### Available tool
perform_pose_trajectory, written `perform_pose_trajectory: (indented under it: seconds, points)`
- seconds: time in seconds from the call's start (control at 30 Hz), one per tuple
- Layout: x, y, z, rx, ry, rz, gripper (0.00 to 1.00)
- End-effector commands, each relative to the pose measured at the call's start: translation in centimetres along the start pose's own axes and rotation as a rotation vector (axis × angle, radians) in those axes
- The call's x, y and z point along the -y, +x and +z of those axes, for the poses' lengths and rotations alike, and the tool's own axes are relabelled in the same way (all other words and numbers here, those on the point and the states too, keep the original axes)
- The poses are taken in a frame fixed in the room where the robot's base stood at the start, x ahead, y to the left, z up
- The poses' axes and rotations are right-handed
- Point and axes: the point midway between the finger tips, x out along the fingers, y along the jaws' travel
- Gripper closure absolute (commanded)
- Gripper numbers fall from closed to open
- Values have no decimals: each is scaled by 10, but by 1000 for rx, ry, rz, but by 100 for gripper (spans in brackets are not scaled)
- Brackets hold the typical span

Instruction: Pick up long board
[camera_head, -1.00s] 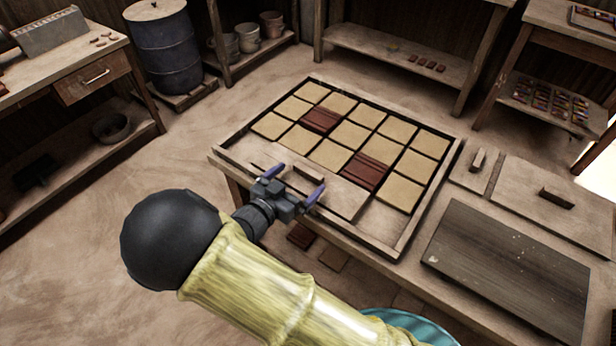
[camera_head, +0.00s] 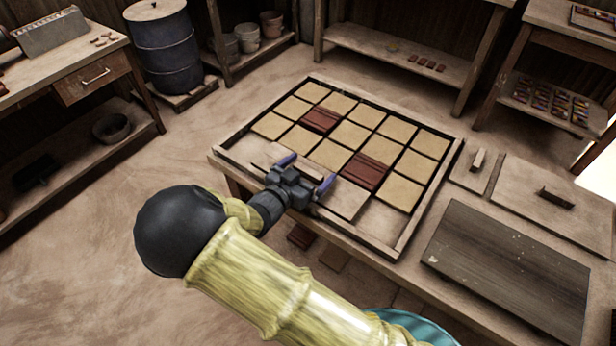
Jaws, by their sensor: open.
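A long pale wooden board (camera_head: 345,200) lies flat along the near-left side of the framed tile tray (camera_head: 432,200). Its raised bar handle shows in the earlier frame but is mostly hidden now behind my gripper. My gripper (camera_head: 306,172) is open, with its two blue-tipped fingers spread over the middle of the board, around where the handle sits. I cannot tell whether the fingers touch the board or handle.
Tan tiles and two dark red tiles (camera_head: 365,170) fill the tray beyond the board. To the right lie a small board with a handle (camera_head: 472,178), a larger one (camera_head: 575,218) and a dark panel (camera_head: 510,265).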

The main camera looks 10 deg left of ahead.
Motion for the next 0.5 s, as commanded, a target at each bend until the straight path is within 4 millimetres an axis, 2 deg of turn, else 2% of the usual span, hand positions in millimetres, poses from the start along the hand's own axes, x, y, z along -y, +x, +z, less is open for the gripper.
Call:
perform_pose_trajectory:
  seconds: [0.17,0.4,0.43,0.5]
  points:
    - [0,0,0,0,0,0,2]
    - [0,0,0,0,0,0,49]
    - [0,0,0,0,0,0,53]
    - [0,0,-1,-1,0,0,53]
